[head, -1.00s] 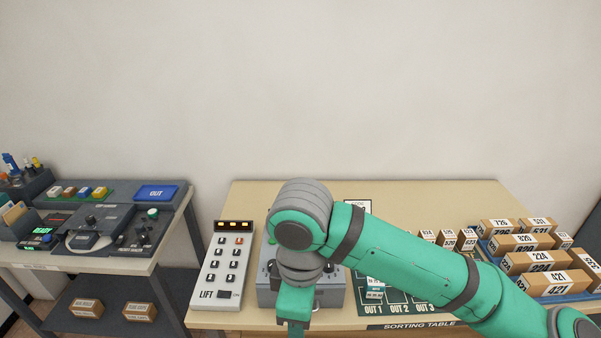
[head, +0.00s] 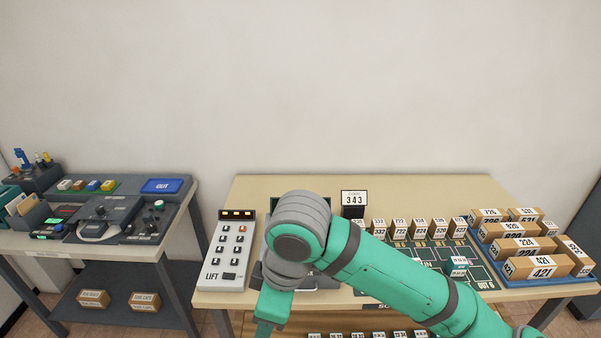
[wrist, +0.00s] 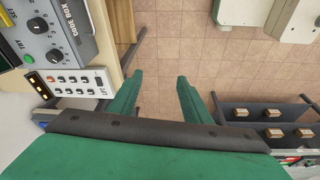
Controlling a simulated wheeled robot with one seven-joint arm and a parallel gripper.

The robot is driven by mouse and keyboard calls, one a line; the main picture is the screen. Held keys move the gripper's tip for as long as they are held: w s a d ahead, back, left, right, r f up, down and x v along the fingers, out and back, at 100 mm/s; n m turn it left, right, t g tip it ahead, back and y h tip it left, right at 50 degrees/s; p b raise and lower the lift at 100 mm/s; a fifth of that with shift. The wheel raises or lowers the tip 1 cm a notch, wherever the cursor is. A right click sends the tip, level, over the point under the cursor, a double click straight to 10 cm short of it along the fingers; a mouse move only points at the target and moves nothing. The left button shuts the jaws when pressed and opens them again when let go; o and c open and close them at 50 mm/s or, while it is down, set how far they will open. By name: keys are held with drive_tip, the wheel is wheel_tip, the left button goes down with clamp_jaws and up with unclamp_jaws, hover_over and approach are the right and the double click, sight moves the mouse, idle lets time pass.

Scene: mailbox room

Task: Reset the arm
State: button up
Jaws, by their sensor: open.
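My arm (head: 385,275) is green with grey joints and reaches from the lower right across the front of the sorting table (head: 270,189) in the head view. Its end bends down in front of a grey box that it largely hides. My gripper (wrist: 160,85) shows in the wrist view with two green fingers spread apart. Nothing is between them, and the tiled floor lies beyond. In the head view the fingertips fall below the picture's edge.
The LIFT panel (head: 231,250) stands left of my arm. Small numbered boxes (head: 420,228) and a blue tray (head: 545,291) of larger boxes are to the right. A desk with controls (head: 110,215) stands at far left. Open floor (wrist: 220,50) lies between furniture in the wrist view.

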drive_tip(key=w+a+r+m+t+y, duration=0.35)
drive_tip(key=a+y, duration=0.25)
drive_tip(key=a, duration=0.3)
drive_tip(key=w+a+r+m+t+y, duration=0.3)
drive_tip(key=w+a+m+t+y, duration=0.15)
drive_tip(key=a+y, duration=0.3)
drive_tip(key=s+d+f+m+t+h, duration=0.35)
drive_tip(key=d+f+m+h, duration=0.25)
drive_tip(key=f, duration=0.4)
drive_tip(key=s+d+f+m+t+h, duration=0.3)
drive_tip(key=d+f+m+t+h, duration=0.3)
drive_tip(key=f, duration=0.5)
drive_tip(key=s+d+f+n+g+h, duration=0.1)
drive_tip(key=s+d+f, duration=0.1)
drive_tip(key=s, duration=0.6)
drive_tip(key=s+d+f+n+g+h, duration=0.1)
drive_tip(key=s+d+f, duration=0.2)
drive_tip(key=s, duration=0.6)
drive_tip(key=s+d+f+n+g+h, duration=0.1)
drive_tip(key=s+d+f+h, duration=0.1)
drive_tip(key=s+d, duration=0.3)
drive_tip(key=s, duration=0.3)
drive_tip(key=shift+s+d+f+n, duration=0.3)
drive_tip(key=shift+f+n, duration=0.1)
